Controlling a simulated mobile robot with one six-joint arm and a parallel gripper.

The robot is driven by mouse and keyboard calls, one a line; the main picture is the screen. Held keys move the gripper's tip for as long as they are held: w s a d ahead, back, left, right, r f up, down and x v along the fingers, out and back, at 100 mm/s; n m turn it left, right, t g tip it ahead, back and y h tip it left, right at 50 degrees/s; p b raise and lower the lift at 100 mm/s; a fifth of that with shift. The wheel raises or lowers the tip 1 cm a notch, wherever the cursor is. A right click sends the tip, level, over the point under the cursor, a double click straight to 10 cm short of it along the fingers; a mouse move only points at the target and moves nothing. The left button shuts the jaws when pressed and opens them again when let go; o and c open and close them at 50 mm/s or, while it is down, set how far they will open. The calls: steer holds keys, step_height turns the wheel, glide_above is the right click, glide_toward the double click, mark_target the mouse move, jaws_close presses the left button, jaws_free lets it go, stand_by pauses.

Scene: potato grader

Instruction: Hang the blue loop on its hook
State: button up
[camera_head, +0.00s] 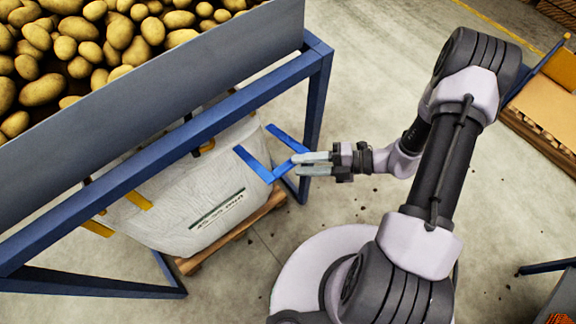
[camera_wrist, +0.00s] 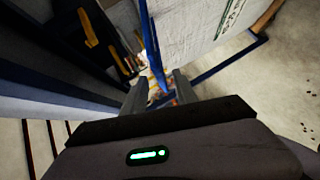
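The blue loop (camera_head: 258,166) is a flat strap standing out from the near right corner of the white bulk bag (camera_head: 190,205), below the blue frame. My gripper (camera_head: 306,164) is at the loop's outer right end, with its two fingers parted and pointing left. In the wrist view, the blue strap (camera_wrist: 160,101) shows between the parted fingertips, with some gap visible; contact is hard to judge. The gripper looks open around the strap. I cannot clearly make out the blue loop's hook in either view.
The blue frame beam (camera_head: 150,175) and its right post (camera_head: 317,100) stand close to my gripper. Potatoes (camera_head: 75,45) fill the hopper above. Yellow straps (camera_head: 138,200) show on the bag. A wooden pallet (camera_head: 235,228) lies under it.

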mark_target(288, 165)
steer(key=x, duration=0.4)
steer(key=shift+a+b, duration=0.3)
steer(key=shift+b, duration=0.1)
jaws_close()
stand_by(1.1)
